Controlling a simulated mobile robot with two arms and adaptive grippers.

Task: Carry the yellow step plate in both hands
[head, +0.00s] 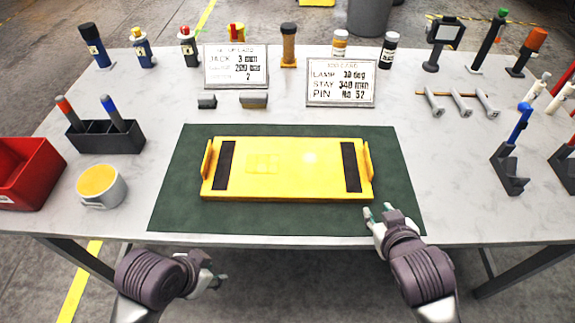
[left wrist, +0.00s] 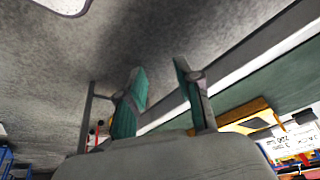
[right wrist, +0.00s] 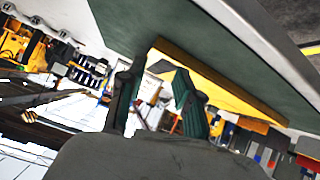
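The yellow step plate (head: 288,168) lies flat on a dark green mat (head: 170,205) in the middle of the table. It has a dark strip near each end and an upright yellow handle at its left (head: 207,158) and right (head: 368,160) ends. My left gripper (head: 218,280) is off the table's front edge, apart from the plate; its fingers are apart and empty in the left wrist view (left wrist: 158,95). My right gripper (head: 378,212) is just in front of the plate's right end, over the mat, open and empty; the plate also shows in the right wrist view (right wrist: 225,90).
Two sign cards (head: 340,90) stand behind the mat. A blue-handled tool stand (head: 510,165) is at the right. The mat around the plate is clear.

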